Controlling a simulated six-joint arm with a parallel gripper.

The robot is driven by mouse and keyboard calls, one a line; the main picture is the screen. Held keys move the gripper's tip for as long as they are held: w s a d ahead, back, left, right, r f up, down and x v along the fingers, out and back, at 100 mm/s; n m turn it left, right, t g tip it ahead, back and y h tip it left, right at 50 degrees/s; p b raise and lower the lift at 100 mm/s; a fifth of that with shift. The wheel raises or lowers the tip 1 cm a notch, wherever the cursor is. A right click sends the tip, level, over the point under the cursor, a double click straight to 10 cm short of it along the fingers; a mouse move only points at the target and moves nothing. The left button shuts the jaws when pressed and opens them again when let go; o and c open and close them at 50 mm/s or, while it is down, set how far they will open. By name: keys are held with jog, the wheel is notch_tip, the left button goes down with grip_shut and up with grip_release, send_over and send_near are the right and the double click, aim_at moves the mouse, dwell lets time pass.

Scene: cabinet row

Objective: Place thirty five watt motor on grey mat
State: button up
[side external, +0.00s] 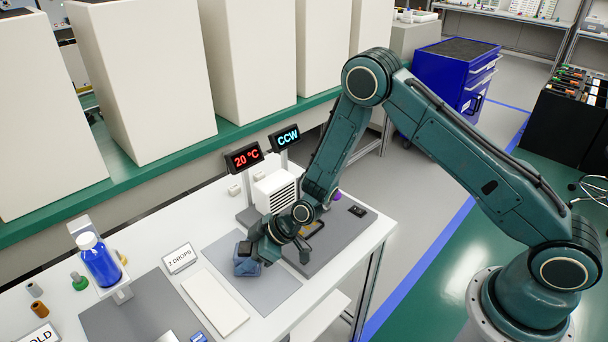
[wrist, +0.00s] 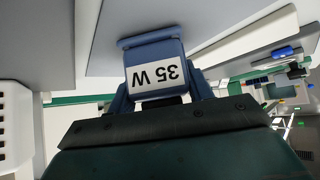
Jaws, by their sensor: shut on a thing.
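The thirty five watt motor is a blue block with a white "35 W" label. In the wrist view the motor (wrist: 155,55) sits between the two fingers of my gripper (wrist: 160,92), with the label upside down. In the side external view the motor (side external: 244,266) shows at my gripper (side external: 256,252), which is shut on it. The grey mat (side external: 281,292) lies flat on the white bench under and around the motor. I cannot tell whether the motor touches the mat or hangs just above it.
Right of the mat is a dark grey plate (side external: 350,228) with a white vented box (side external: 275,190) behind it. A white block (side external: 213,302) and a "2 DROPS" sign (side external: 180,258) stand left. A blue bottle (side external: 97,260) is farther left. Displays (side external: 244,158) stand behind.

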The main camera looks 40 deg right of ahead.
jog(key=shift+f, duration=0.1)
jog(key=o, duration=1.3)
jog(key=shift+o, duration=0.2)
jog(key=v, duration=1.2)
